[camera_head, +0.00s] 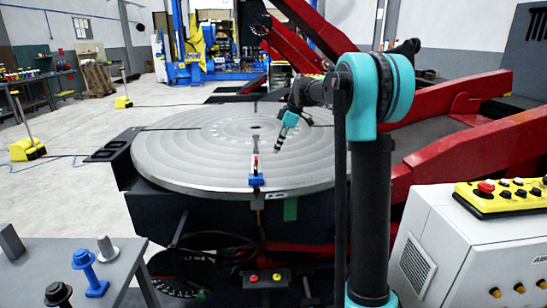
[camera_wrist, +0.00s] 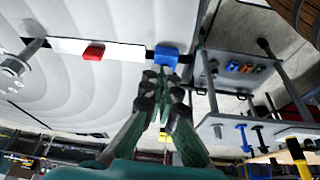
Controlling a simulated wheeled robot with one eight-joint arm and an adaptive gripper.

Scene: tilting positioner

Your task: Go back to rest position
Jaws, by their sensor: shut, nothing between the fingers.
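My gripper (camera_head: 279,145) hangs over the large round grey turntable (camera_head: 190,165) in the head view, on the arm reaching in from the right. In the wrist view the gripper (camera_wrist: 164,78) has its dark fingers drawn together and holds nothing. A blue block (camera_head: 256,180) sits at the turntable's near edge, in line with a small red piece and a pale strip. The blue block (camera_wrist: 166,55) and the red piece (camera_wrist: 94,52) also show in the wrist view, beyond the fingertips. The exact gap between fingertips and turntable cannot be told.
A grey side table (camera_head: 70,258) at the lower left carries a blue bolt (camera_head: 88,268) and other bolts. A white cabinet (camera_head: 470,250) with a yellow button panel (camera_head: 505,195) stands at the right. Red beams (camera_head: 470,150) run behind my arm. Open floor lies left of the turntable.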

